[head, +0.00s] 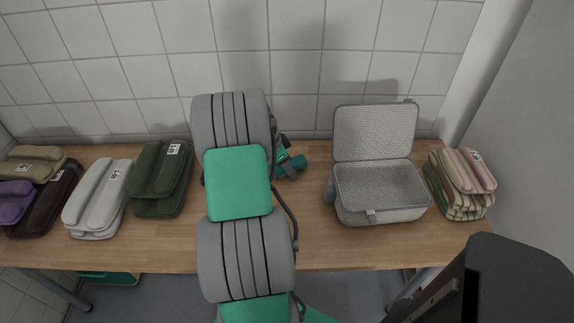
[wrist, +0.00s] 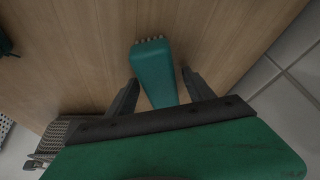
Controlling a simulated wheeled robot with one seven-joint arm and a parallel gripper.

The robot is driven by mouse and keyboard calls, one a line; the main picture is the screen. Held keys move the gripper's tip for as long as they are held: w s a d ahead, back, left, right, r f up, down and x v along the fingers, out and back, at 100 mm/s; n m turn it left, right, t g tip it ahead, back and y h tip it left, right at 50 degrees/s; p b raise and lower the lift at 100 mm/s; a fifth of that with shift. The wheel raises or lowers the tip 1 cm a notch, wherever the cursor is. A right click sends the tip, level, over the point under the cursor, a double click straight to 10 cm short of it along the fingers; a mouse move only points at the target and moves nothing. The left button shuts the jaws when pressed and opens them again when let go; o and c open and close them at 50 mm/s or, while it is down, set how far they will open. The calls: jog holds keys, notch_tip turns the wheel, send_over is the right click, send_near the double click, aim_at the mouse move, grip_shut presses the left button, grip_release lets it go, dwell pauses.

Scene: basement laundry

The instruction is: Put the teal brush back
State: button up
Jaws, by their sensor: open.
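The teal brush (wrist: 152,70) lies on the wooden tabletop in the wrist view, its pale bristles showing at the far end. My gripper (wrist: 160,78) is open, with one finger on each side of the brush and a gap on both sides. The near end of the brush is hidden by my gripper's body. In the head view my arm covers much of this spot. A teal piece shows just right of the arm there, but I cannot tell whether it is the brush or part of my gripper.
An open, empty grey mesh case (head: 380,205) stands right of my arm. Striped folded cloths (head: 462,185) lie beyond it. Green (head: 161,180), light grey (head: 98,200), brown and purple bundles lie at left on the wooden table (head: 150,247). A tiled wall (head: 300,50) closes the back.

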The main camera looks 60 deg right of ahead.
jog(key=shift+r, duration=0.1)
jog(key=shift+w+r, duration=0.1)
jog(key=shift+r, duration=0.25)
jog(key=v, duration=1.2)
jog(key=w+a+r+n+t, duration=0.2)
jog(key=w+a+n, duration=0.65)
jog(key=a, duration=0.45)
jog(key=w+a+r+n+t+y, duration=0.1)
jog(key=w+a+n+t, duration=0.15)
jog(key=a+n, duration=1.25)
jog(key=s+a+f+n+y, duration=0.1)
jog(key=s+a, duration=0.2)
jog(key=a, duration=0.6)
jog(key=s+a+f+n+y, duration=0.1)
jog(key=s+a+n, duration=0.1)
jog(key=a, duration=0.6)
jog(key=shift+s+a+t+y, duration=0.3)
jog(key=shift+s+a+t, duration=0.05)
jog(key=shift+s+t, duration=0.15)
jog(key=shift+f, duration=0.1)
